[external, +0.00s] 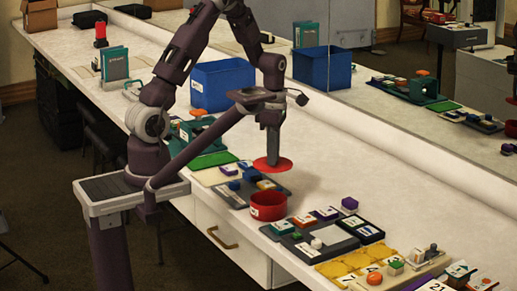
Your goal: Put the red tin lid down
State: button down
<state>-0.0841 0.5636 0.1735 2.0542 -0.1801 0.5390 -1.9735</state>
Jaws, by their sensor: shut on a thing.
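My gripper (273,153) is shut on the red tin lid (265,165), a flat red disc. The lid is held roughly level above the counter, behind the open red tin (268,207). The fingertips point down at the lid and are too small to show in detail. The red tin has a pale label on its front and stands upright at the near edge of a dark grey tray (281,192). The lid and the tin are apart.
Blue and yellow blocks lie on the grey tray below the lid. A blue bin (222,87) and a green sheet (213,159) are to the left. Trays of small items (325,240) crowd the right front. The counter right of the lid (345,165) is clear. A mirror-like panel stands behind.

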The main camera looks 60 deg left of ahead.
jog(key=w+f, duration=0.4)
jog(key=w, duration=0.8)
jog(key=f, duration=0.9)
jog(key=shift+a+f, duration=0.2)
jog(key=shift+f, duration=0.1)
jog(key=shift+f, duration=0.1)
jog(key=c, duration=1.4)
grip_release()
jog(key=shift+o, duration=0.2)
notch_tip(320, 180, up, 13)
jog(key=shift+f, duration=0.2)
